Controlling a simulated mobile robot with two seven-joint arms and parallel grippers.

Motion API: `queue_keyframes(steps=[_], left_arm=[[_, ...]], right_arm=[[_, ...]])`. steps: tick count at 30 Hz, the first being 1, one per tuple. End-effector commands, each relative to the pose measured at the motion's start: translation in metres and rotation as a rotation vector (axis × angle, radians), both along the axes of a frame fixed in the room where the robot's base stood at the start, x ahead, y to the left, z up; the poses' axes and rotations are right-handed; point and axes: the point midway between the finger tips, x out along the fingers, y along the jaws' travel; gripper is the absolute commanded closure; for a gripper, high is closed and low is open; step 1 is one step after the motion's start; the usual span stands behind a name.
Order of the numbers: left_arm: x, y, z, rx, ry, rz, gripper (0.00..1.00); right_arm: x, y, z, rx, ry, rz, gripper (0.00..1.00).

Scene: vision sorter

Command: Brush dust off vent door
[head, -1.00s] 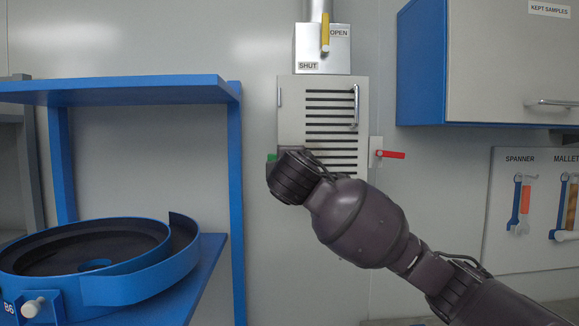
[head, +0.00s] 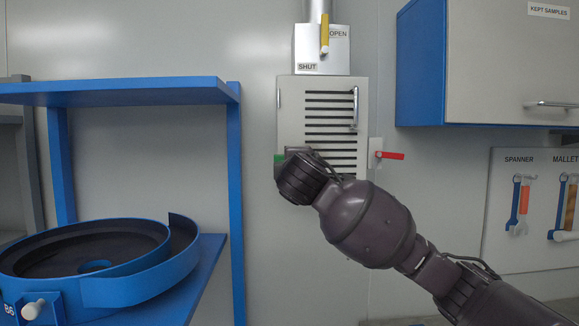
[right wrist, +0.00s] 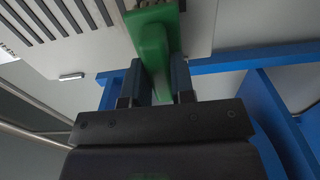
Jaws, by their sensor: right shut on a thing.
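The vent door (head: 330,110) is a pale grey panel with dark horizontal slots and a vertical handle (head: 355,108) on its right side. It also shows in the right wrist view (right wrist: 95,50). My right gripper (right wrist: 160,85) is shut on a green-handled brush (right wrist: 155,50), whose bristles (right wrist: 150,4) are at the vent door's lower part. I cannot tell whether they touch it. In the head view my right wrist hides most of the brush; only a bit of green (head: 279,159) shows at the door's lower left. My left gripper is not in view.
A duct box (head: 322,50) with a yellow lever (head: 325,35) sits above the door. A red lever (head: 390,155) is at its right. A blue shelf frame (head: 235,190) with a round bowl (head: 85,250) stands left. A blue cabinet (head: 420,70) hangs right.

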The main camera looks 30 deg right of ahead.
Motion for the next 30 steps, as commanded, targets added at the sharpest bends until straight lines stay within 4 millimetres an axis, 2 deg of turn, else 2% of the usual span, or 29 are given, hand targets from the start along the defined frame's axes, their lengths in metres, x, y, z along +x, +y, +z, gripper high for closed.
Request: queue_keyframes(steps=[6, 16, 30], left_arm=[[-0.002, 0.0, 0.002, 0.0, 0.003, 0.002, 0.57], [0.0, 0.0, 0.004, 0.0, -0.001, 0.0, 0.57], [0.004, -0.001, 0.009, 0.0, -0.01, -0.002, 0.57]], right_arm=[[-0.009, -0.013, 0.0, 0.0, 0.0, -0.001, 0.96], [-0.015, -0.022, 0.0, 0.0, 0.0, -0.001, 0.96], [-0.029, -0.05, 0.0, 0.001, -0.001, -0.001, 0.96]])
